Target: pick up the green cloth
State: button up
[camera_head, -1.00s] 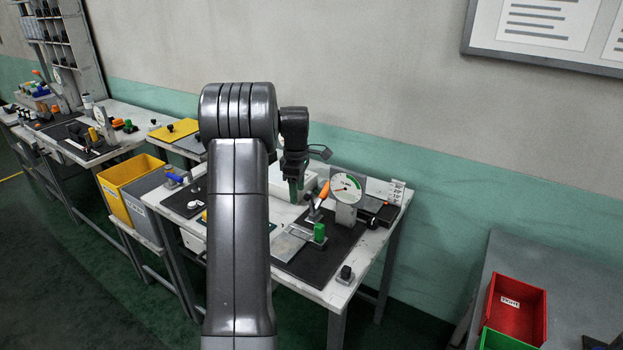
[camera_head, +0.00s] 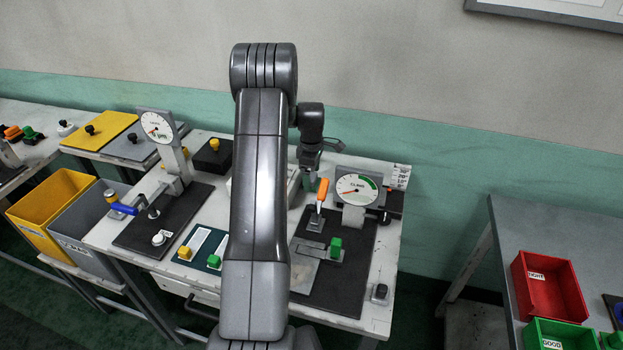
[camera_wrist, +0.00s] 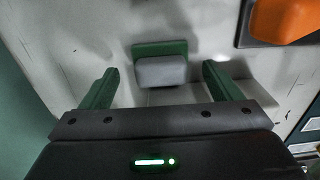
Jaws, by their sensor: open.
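My gripper (camera_wrist: 159,72) is open, with its two green fingers apart in the wrist view. Between and just beyond the fingertips is a small green piece (camera_wrist: 160,46) with a grey block (camera_wrist: 161,71) in front of it. This may be the green cloth, but I cannot tell for sure. It sits over a pale surface, and the fingers do not visibly touch it. In the head view my gripper (camera_head: 307,181) hangs over the back of the workbench, behind my arm. No cloth can be made out there.
An orange handle (camera_head: 322,191) and a dial gauge (camera_head: 358,189) stand close to the right of my gripper. A green block (camera_head: 335,247) is on the black mat. Another dial fixture (camera_head: 157,126) stands left. Red (camera_head: 550,287) and green bins are on the right table.

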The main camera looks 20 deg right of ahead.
aim_at(312, 176)
jog(key=shift+f, duration=0.8)
jog(key=shift+c, duration=0.5)
jog(key=c, duration=1)
jog(key=shift+r, duration=0.1)
notch_tip(312, 176, up, 10)
jog(key=shift+b, duration=1.05)
